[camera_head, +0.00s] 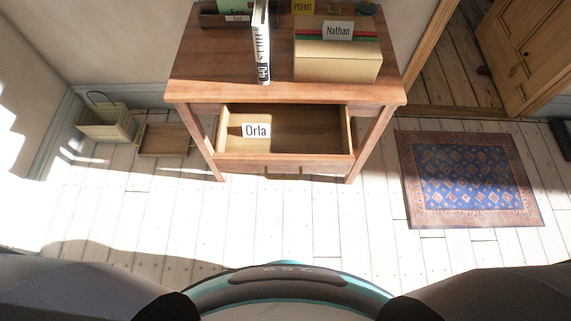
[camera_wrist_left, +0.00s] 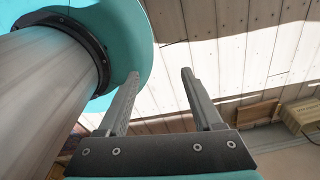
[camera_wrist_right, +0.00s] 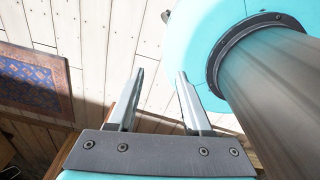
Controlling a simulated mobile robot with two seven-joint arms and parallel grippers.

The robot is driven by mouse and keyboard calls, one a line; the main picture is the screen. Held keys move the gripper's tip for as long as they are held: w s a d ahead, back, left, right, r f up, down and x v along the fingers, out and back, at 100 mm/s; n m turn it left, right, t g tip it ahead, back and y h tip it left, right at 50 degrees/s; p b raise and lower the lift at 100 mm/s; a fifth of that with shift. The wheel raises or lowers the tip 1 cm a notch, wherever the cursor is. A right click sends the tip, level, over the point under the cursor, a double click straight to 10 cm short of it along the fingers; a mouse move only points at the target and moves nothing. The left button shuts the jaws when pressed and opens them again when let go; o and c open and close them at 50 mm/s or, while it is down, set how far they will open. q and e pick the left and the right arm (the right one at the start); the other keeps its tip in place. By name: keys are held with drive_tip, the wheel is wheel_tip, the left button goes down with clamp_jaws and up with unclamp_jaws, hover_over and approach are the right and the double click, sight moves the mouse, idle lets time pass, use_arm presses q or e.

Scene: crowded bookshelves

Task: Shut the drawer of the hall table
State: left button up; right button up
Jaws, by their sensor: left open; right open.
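The hall table (camera_head: 200,88) is a brown wooden table ahead of me in the head view. Its drawer (camera_head: 230,164) is pulled out toward me, with a brass handle (camera_head: 284,175) on its front. A white card reading "Orla" (camera_head: 256,130) is in the drawer, which otherwise looks empty. My left gripper (camera_wrist_left: 160,75) is open and empty in the left wrist view. My right gripper (camera_wrist_right: 159,75) is open and empty in the right wrist view. Neither gripper shows in the head view, and neither touches the drawer.
On the table top are an upright white book (camera_head: 262,45), a box labelled "Nathan" (camera_head: 338,62) and other books behind. A basket (camera_head: 107,122) and a wooden tray (camera_head: 165,140) sit at left. A blue rug (camera_head: 470,178) lies at right. Floor before the drawer is clear.

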use_arm(q)
drive_tip(key=shift+w+d, duration=0.2)
drive_tip(key=shift+d, duration=0.15)
use_arm(e)
drive_tip(key=shift+w+d, duration=0.5)
drive_tip(key=shift+d, duration=0.05)
use_arm(q)
drive_tip(key=shift+c, duration=0.2)
